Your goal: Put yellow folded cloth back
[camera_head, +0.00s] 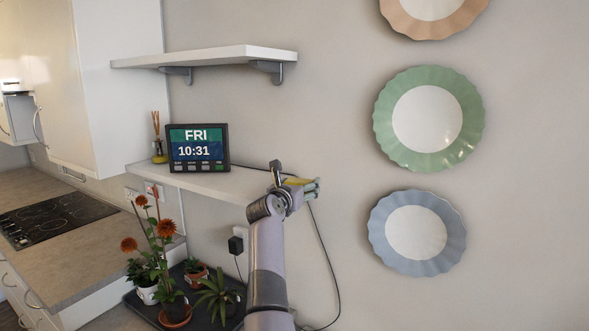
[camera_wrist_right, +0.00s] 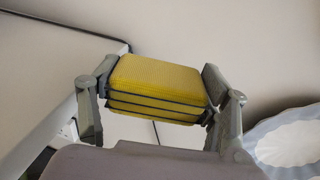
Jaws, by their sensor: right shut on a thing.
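The yellow folded cloth (camera_wrist_right: 158,84) is between the fingers of my right gripper (camera_wrist_right: 157,92), which is shut on it. In the head view, a small part of the cloth (camera_head: 296,182) shows between the fingers of my right gripper (camera_head: 296,181), at the right end of the lower wall shelf (camera_head: 205,180). The gripper hides the rest of the cloth and that end of the shelf. I cannot tell whether the cloth touches the shelf. My left gripper is not in view.
A clock display (camera_head: 198,147) and a reed diffuser (camera_head: 158,150) stand on the lower shelf. An upper shelf (camera_head: 215,56) is above. Potted plants on a dark tray (camera_head: 238,318) are below. Wavy plates hang to the right, including a blue one (camera_head: 416,232). A black cable (camera_head: 328,262) hangs nearby.

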